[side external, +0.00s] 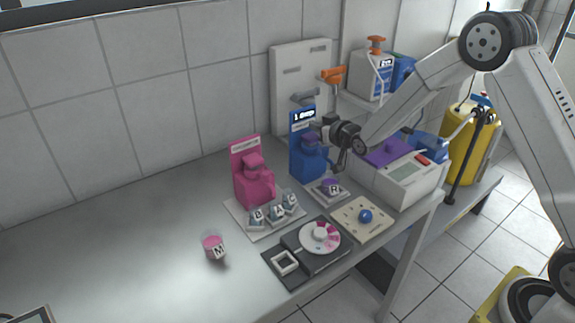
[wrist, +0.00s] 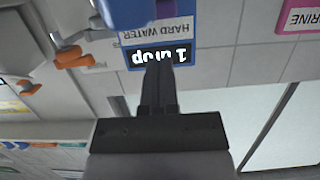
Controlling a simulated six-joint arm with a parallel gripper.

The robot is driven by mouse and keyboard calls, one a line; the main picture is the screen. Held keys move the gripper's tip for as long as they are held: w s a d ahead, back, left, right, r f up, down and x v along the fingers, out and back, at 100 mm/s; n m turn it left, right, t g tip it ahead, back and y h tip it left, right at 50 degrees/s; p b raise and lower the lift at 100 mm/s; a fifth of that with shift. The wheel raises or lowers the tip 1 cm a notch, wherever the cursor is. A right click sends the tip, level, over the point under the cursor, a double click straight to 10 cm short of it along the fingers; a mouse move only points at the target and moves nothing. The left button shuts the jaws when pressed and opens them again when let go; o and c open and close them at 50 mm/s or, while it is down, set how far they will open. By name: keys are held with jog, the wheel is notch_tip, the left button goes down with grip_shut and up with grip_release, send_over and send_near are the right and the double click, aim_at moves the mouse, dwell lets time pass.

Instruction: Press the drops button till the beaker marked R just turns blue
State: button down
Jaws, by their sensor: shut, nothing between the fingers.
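The blue dispenser (side external: 304,166) stands at the back of the bench. In the wrist view its panel is upside down, with a HARD WATER label (wrist: 168,30) and a display (wrist: 160,55) reading 1 drop. The beaker marked R (side external: 331,187) stands on a small pale tray at the dispenser's foot and its contents look purple. My gripper (side external: 322,128) is at the dispenser's upper right side. In the wrist view my gripper (wrist: 158,66) is shut and empty, its fingertips overlapping the display. The drops button cannot be made out, and contact is not clear.
A pink dispenser (side external: 252,187) stands left, with several small beakers before it. A beaker marked M (side external: 214,246) holds pink liquid. A white device with a purple top (side external: 400,175) is close on the right.

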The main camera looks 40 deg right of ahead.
jog(key=v, duration=0.9)
jog(key=shift+s, duration=0.15)
dwell(0.6)
jog(key=s+a+f+g, duration=0.2)
jog(key=s+g, duration=0.4)
jog(key=s, duration=0.6)
jog(key=s+a+f+g, duration=0.2)
jog(key=s+g, duration=0.4)
jog(key=s, duration=0.6)
jog(key=shift+a+f+g, duration=0.25)
jog(key=shift+a+g, duration=0.05)
jog(key=shift+w, duration=0.1)
